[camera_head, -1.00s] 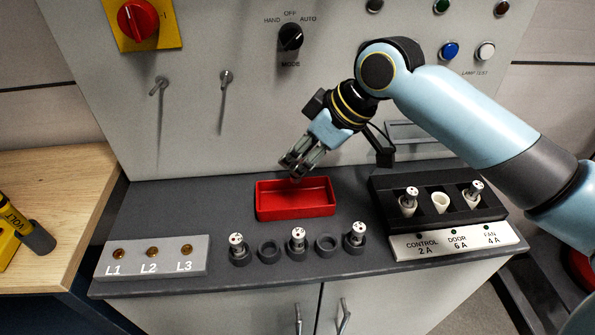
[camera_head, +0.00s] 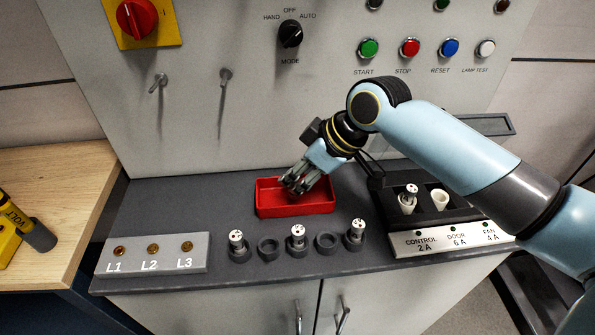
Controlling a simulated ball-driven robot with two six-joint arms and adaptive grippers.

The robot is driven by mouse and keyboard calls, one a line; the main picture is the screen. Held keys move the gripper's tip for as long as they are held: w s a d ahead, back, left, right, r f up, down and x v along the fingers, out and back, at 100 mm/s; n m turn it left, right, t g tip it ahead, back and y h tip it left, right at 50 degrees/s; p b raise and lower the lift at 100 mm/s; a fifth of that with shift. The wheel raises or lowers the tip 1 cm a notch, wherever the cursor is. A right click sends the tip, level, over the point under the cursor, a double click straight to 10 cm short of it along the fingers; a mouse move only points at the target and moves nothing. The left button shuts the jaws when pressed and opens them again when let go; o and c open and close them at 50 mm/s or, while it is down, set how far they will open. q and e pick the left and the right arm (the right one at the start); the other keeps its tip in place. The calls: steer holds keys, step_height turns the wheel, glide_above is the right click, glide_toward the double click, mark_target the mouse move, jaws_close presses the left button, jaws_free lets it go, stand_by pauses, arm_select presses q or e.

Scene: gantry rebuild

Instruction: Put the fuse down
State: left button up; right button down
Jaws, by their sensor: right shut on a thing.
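My right gripper (camera_head: 293,186) is at the red tray (camera_head: 296,211), its fingertips down at the tray's opening, near the back wall. It is shut on the fuse, which is mostly hidden by the fingers, so I cannot tell whether it touches the tray floor. The visible part of the tray looks empty. Other fuses stand upright in the round holders in front: a left one (camera_head: 237,240), a middle one (camera_head: 297,235) and a right one (camera_head: 356,231). My left gripper is not in view.
Two holders, one left (camera_head: 268,249) and one right (camera_head: 327,245), are empty.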

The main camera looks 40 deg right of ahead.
steer(key=c, duration=1.2)
jaws_free()
steer(key=shift+f, duration=0.1)
steer(key=shift+o, duration=0.2)
steer(key=shift+r, duration=0.2)
steer(key=v, duration=1.2)
steer(key=shift+r+p, duration=0.4)
steer(key=shift+p, duration=0.05)
